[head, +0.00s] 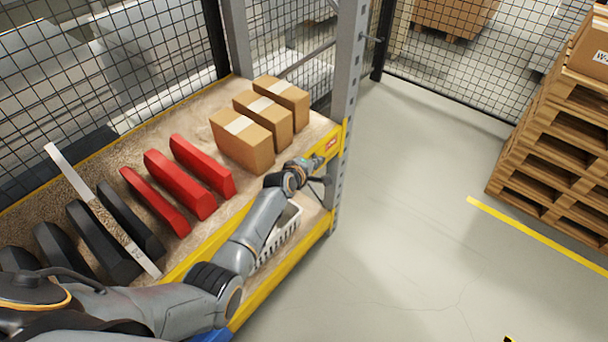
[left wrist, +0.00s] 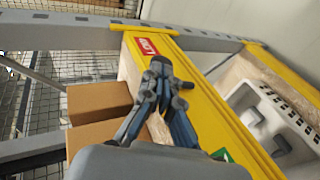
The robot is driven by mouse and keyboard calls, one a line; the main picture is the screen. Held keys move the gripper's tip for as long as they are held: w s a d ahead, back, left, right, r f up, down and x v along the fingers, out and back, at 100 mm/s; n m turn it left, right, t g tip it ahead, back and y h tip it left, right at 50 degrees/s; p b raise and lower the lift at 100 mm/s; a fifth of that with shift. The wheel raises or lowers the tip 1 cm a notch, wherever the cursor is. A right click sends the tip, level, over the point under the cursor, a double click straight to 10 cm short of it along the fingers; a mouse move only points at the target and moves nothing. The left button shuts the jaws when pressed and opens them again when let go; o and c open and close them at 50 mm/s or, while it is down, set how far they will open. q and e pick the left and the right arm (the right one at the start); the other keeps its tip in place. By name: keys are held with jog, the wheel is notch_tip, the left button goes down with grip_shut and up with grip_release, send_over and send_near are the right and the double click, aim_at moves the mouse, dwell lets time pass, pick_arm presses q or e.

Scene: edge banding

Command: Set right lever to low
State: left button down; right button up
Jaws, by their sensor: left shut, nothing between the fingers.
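My left gripper (head: 318,162) is at the right end of the shelf's yellow front beam (head: 330,148), close to a red label (head: 331,143). In the left wrist view the left gripper (left wrist: 161,66) is shut and empty, its fingertips together just below the red label (left wrist: 147,46) in the picture. I cannot tell whether the fingertips touch the beam (left wrist: 205,105). A green label (left wrist: 222,155) shows lower on the beam. My right gripper is in neither view.
Three cardboard boxes (head: 243,142) stand on the shelf behind the gripper. Several red (head: 180,177) and black (head: 103,240) pieces are further left. A white crate (head: 287,225) sits on the lower level.

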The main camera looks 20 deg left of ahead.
aim_at(323, 158)
pick_arm(q)
jog(key=w+g, duration=0.1)
jog(key=w+d+g, duration=0.1)
jog(key=w, duration=0.1)
jog(key=shift+d+f+y, duration=0.1)
jog(key=shift+d+y, duration=0.1)
jog(key=shift+y, duration=0.1)
jog(key=shift+w, duration=0.1)
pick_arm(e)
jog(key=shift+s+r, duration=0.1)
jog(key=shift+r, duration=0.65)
pick_arm(q)
jog(key=shift+r, duration=0.25)
jog(key=shift+r, duration=0.1)
